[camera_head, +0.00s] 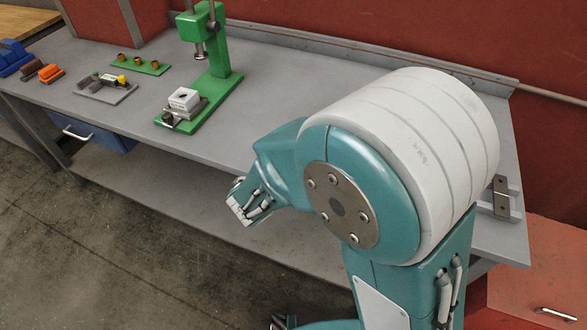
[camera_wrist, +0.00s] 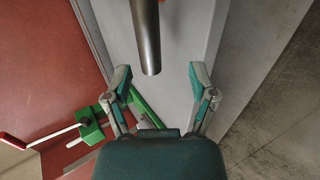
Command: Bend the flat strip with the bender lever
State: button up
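In the wrist view my gripper (camera_wrist: 159,70) is open, its two fingers wide apart. A dark grey round bar (camera_wrist: 149,38), which looks like the bender lever, comes down from the top edge and ends between the fingertips in the picture. Neither finger visibly touches it; its depth is hard to judge. In the head view my arm's large joint hides the bench area around the bender. A dark upright plate with two holes (camera_head: 501,196) shows on a grey base at the bench's right end; I cannot tell whether it belongs to the bender. I cannot make out the flat strip.
A green press (camera_head: 217,60) holding a white block (camera_head: 184,98) stands on the grey bench (camera_head: 262,110). Its red-handled lever (camera_wrist: 15,141) shows in the wrist view. Small fixtures (camera_head: 106,86) lie farther left. A red wall (camera_head: 370,35) runs behind; the front floor (camera_head: 130,240) is open.

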jog(key=v, duration=0.5)
jog(key=shift+s+a+r, duration=0.15)
jog(key=shift+s+r, duration=0.05)
jog(key=shift+s, duration=0.1)
jog(key=s+d+r+m+g+h, duration=0.1)
jog(key=s+d+r+m+g, duration=0.2)
jog(key=d, duration=0.5)
jog(key=s+d+r+m+g, duration=0.2)
jog(key=d+r+m, duration=0.25)
jog(key=d, duration=0.25)
jog(key=s+d+r+m+y, duration=0.3)
jog(key=s+r+m+y, duration=0.2)
jog(key=s, duration=0.4)
jog(key=shift+s+d+r+m, duration=0.2)
jog(key=shift+s+r+m, duration=0.1)
jog(key=shift+m, duration=0.25)
